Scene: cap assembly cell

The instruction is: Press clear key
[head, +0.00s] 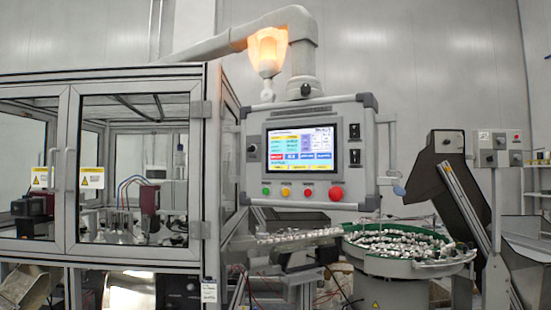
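A grey control panel box (311,200) hangs in the middle of the head view. Its lit touch screen (300,149) shows coloured fields, among them red and blue ones; the lettering is too small to read. I cannot tell which key is the clear key. Neither of my grippers shows, and nothing covers the panel.
A glazed machine enclosure (70,165) with metal frames stands at the left. A green-rimmed feeder bowl (408,262) full of small caps stands below right of the panel. A lit orange lamp (267,50) is above the panel. A dark hopper (446,180) stands at the right.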

